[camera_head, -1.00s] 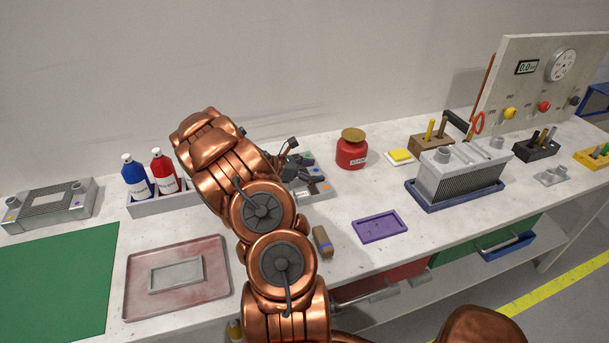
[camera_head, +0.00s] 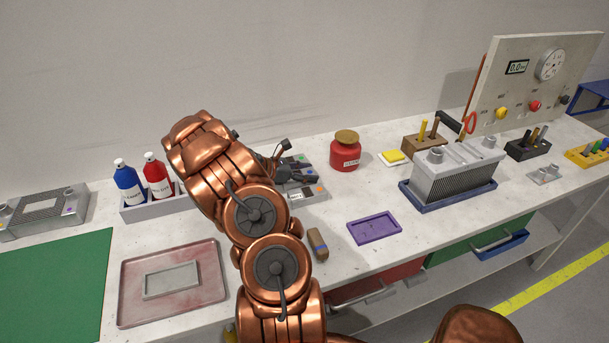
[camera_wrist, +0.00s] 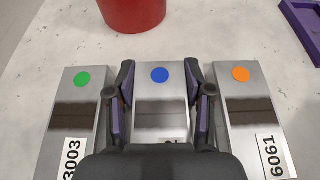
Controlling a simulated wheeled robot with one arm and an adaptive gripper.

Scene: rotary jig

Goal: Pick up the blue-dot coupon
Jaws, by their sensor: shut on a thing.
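The blue-dot coupon (camera_wrist: 160,98) is a shiny metal bar with a blue dot, in the middle of the wrist view. My gripper (camera_wrist: 162,100) has one finger on each side of it and is shut on it. The coupon's label is mostly hidden behind the gripper body. The green-dot coupon (camera_wrist: 80,105) lies to its left and the orange-dot coupon (camera_wrist: 245,105) to its right. In the head view my gripper (camera_head: 280,168) is over the coupon tray (camera_head: 316,193), and my arm hides much of that tray.
A red container (camera_head: 345,155) stands just beyond the coupons. A purple tray (camera_head: 375,228) lies to the right, with a small brown block (camera_head: 317,244) nearer my arm. A bottle rack (camera_head: 150,209) stands left. The bench between the red container and purple tray is clear.

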